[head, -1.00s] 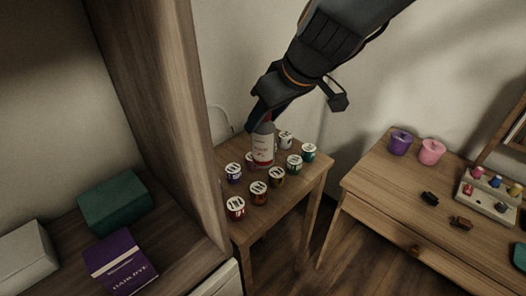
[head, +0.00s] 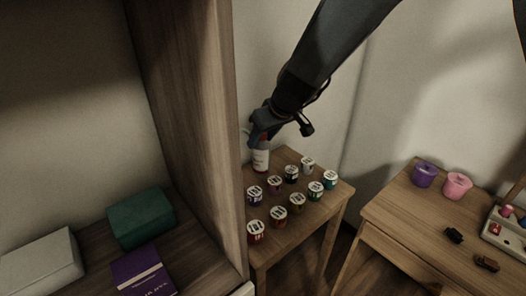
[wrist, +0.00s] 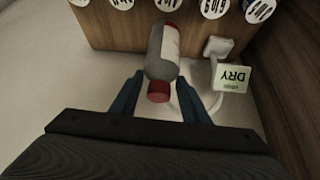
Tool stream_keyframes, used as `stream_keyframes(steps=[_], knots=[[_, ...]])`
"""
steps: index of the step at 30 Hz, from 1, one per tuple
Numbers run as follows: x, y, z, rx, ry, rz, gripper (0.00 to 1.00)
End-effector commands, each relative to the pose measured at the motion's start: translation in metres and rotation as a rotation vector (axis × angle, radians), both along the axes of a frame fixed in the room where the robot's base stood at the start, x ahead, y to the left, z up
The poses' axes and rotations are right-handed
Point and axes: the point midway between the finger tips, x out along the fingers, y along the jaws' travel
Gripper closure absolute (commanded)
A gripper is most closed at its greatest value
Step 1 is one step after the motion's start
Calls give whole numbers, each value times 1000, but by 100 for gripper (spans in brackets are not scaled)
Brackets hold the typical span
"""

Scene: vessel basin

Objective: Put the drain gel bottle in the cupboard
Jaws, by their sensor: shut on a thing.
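The drain gel bottle (head: 261,161) is pale with a red and white label. In the head view it is at the back left corner of the small wooden table, beside the cupboard wall. My gripper (head: 263,136) is shut on its upper part from above. In the wrist view the bottle (wrist: 164,62) and its red cap (wrist: 158,91) lie between the two fingers (wrist: 160,88). I cannot tell whether its base touches the table. The cupboard (head: 192,130) is the open wooden unit on the left, its side panel between the bottle and the shelf.
Several lidded pots (head: 280,214) stand on the small table (head: 270,247). The cupboard shelf holds a green box (head: 141,217), a purple box (head: 143,270) and a pale box (head: 40,262). A DRY tag (wrist: 233,78) and a corded white plug (wrist: 217,47) are near the bottle.

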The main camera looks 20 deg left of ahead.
Motion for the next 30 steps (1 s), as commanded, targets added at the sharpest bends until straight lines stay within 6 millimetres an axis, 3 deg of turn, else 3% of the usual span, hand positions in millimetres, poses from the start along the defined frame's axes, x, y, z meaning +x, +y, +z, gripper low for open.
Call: stream_keyframes(steps=[9,23,24,26,30], knots=[[0,0,-37,-1,0,-1,100],[0,0,-41,0,-1,-1,100],[0,0,-41,0,-1,-1,52],[0,0,-41,0,-1,-1,41],[0,0,-40,0,-1,-1,40]])
